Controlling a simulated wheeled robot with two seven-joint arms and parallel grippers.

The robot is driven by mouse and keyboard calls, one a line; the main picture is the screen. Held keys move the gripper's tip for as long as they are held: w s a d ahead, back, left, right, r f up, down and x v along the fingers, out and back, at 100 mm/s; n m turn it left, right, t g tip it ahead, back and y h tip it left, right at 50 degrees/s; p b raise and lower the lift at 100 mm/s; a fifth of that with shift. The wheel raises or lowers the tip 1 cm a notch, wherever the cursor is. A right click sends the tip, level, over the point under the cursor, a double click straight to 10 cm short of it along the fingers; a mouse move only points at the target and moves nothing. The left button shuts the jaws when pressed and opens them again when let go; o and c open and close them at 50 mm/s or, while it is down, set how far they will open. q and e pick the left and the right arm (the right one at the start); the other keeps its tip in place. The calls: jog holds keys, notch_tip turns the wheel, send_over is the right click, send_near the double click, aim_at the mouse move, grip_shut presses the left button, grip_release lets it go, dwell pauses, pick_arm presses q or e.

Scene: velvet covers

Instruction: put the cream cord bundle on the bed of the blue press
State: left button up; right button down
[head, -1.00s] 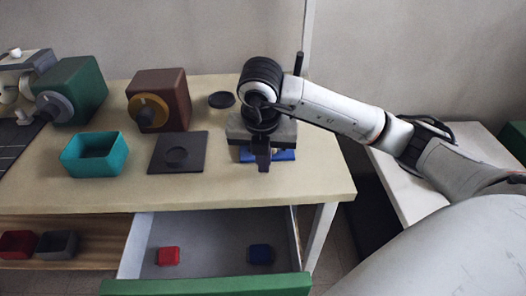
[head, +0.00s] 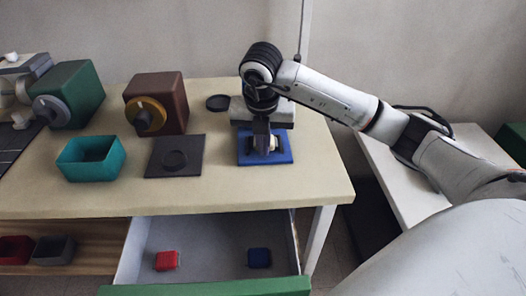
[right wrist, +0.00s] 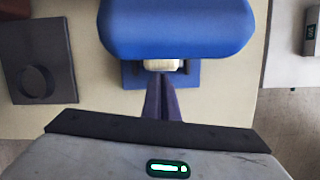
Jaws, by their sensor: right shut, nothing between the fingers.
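The blue press shows its flat blue bed (head: 243,157) at the right of the table. A cream piece, which looks like the cord bundle (head: 272,143), lies on that bed between dark parts. In the right wrist view the bundle (right wrist: 160,65) sits on the bed (right wrist: 207,76), partly under a large rounded blue part (right wrist: 176,28). My right gripper (head: 262,148) is above the bed at the bundle, fingers together and empty. Its fingertips (right wrist: 161,78) appear just in front of the bundle in the wrist view; whether they touch it I cannot tell. My left gripper is not in view.
A dark plate with a round recess (head: 188,142), a teal bin (head: 90,172), a brown box (head: 170,95) and a green box (head: 80,90) stand to the left. A small black disc (head: 218,103) lies behind. An open drawer (head: 205,238) juts out in front.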

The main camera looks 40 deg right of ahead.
jog(key=shift+s+a+r+p, duration=0.2)
jog(key=shift+s+a+r, duration=0.05)
jog(key=shift+s+a, duration=0.55)
jog(key=shift+s+a+r+p, duration=0.15)
jog(key=shift+s+a+r, duration=0.05)
jog(key=shift+s+a, duration=0.6)
jog(key=p+v, duration=0.1)
jog(key=v, duration=0.8)
jog(key=shift+p, duration=0.3)
jog(key=shift+d+r, duration=0.1)
jog(key=shift+d, duration=0.05)
